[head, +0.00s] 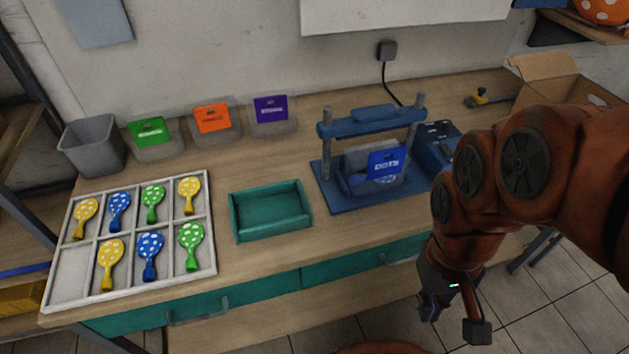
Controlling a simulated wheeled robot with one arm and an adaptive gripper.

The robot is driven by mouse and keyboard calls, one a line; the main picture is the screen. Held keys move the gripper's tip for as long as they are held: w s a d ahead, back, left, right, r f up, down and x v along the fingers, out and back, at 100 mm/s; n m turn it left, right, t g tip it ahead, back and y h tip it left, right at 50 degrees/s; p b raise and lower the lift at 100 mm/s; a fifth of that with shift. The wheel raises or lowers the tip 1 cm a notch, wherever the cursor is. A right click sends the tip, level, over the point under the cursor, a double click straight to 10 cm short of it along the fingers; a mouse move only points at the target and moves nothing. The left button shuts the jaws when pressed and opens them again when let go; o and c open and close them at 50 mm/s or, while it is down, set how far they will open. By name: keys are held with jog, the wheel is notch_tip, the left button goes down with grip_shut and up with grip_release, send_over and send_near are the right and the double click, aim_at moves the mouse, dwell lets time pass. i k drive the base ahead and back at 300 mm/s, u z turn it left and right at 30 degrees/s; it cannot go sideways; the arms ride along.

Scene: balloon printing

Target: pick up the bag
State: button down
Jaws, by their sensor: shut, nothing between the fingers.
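Several clear containers or bags with coloured labels stand on the workbench. One with a blue "DOTS" label (385,165) sits in the blue press (352,204). One with a green label (151,132), one with an orange label (211,118) and one with a purple label (270,110) stand in a row along the wall. I cannot tell which is the bag. My gripper (431,310) hangs low at the right, in front of the bench edge, shut and empty. It is well apart from all of them. My arm hides part of the bench's right side.
A white divided tray (72,283) holds several dotted balloons at the left. An empty teal tray (270,233) sits mid-bench. A grey bin (93,147) stands at the back left. An open cardboard box (545,83) and a yellow-handled tool (480,98) are at the back right.

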aim_at(373, 167)
jog(key=u, duration=2.75)
jog(key=k, duration=0.9)
jog(key=z, duration=1.05)
jog(key=i, duration=0.5)
jog(key=u, duration=0.05)
